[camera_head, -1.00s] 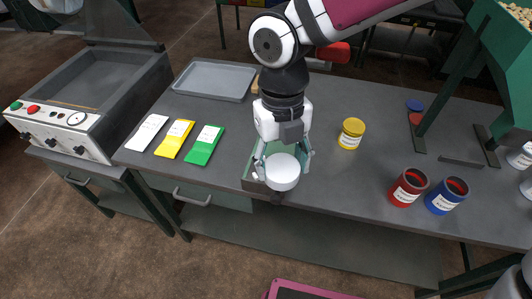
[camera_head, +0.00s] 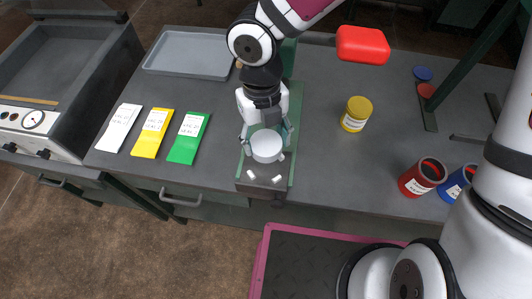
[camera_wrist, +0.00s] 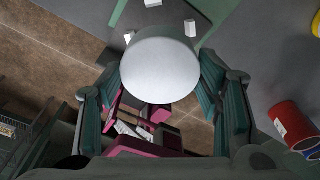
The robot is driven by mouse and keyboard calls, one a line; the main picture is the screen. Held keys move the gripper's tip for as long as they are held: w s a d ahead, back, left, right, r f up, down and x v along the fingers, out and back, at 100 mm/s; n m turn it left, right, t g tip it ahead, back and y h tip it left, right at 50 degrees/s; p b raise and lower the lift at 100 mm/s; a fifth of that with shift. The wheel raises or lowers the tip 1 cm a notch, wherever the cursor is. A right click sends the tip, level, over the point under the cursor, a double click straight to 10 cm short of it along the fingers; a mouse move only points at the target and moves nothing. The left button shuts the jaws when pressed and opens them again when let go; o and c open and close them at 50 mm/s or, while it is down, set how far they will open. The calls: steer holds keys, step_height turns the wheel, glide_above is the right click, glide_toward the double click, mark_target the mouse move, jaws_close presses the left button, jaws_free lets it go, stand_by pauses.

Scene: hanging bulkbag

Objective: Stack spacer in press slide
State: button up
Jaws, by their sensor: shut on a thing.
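A round white spacer (camera_head: 267,146) sits between the fingers of my gripper (camera_head: 266,134), which is shut on it. In the wrist view the spacer (camera_wrist: 160,72) fills the middle between both green-grey fingers. The grey press slide (camera_head: 258,181) shows just in front of the spacer, at the front end of the green press base (camera_head: 291,150). Small white blocks stand on the slide, also visible at the top of the wrist view (camera_wrist: 172,12). My gripper and the spacer hide part of the slide. I cannot tell whether the spacer touches anything beneath it.
White, yellow and green bags (camera_head: 187,138) lie left of the press, with a grey tray (camera_head: 188,54) behind. Red (camera_head: 422,177) and blue (camera_head: 456,183) cans stand near the right front edge. Bench space around the jar is clear.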

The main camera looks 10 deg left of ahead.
mark_target(267, 168)
step_height(267, 168, down, 8)
steer(key=shift+f+b, duration=0.25)
steer(key=shift+b, duration=0.05)
stand_by(0.3)
steer(key=shift+f+b, duration=0.35)
steer(key=shift+f, duration=0.05)
steer(key=shift+f, duration=0.1)
steer(key=o, duration=1.6)
steer(key=shift+f, duration=0.15)
steer(key=shift+c, duration=0.2)
